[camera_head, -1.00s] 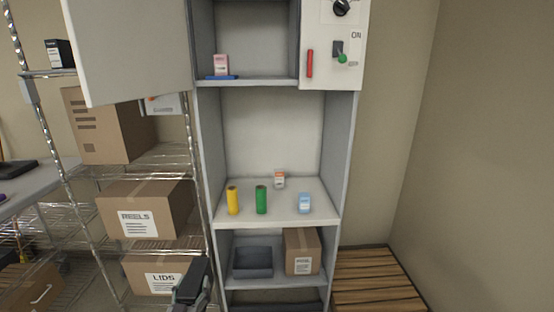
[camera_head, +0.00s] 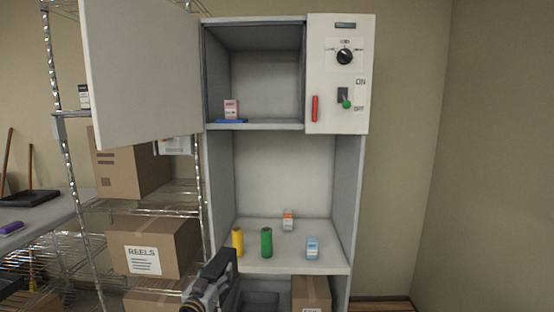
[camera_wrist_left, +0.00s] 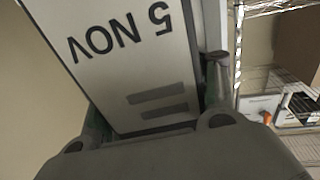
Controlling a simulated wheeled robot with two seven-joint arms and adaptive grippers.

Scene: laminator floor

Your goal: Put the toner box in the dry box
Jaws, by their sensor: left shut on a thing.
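My left gripper (camera_head: 212,283) is at the bottom of the head view, in front of the cabinet's left side. In the left wrist view (camera_wrist_left: 155,125) its fingers are shut on a box (camera_wrist_left: 130,50) with a pale face marked "5 NOV" and grey bars. I cannot tell for sure that this is the toner box. In the head view the box is hard to tell from the dark gripper. The dry box seems to be the upper compartment (camera_head: 268,70). Its white door (camera_head: 140,75) stands open to the left. My right gripper is not in view.
A pink-labelled box (camera_head: 231,109) stands on a blue pad (camera_head: 232,122) inside the compartment's left. The panel at right has a dial (camera_head: 344,57) and green-tipped switch (camera_head: 346,103). Yellow (camera_head: 238,242) and green (camera_head: 266,243) cylinders stand below. A wire rack (camera_head: 68,180) holds cartons at left.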

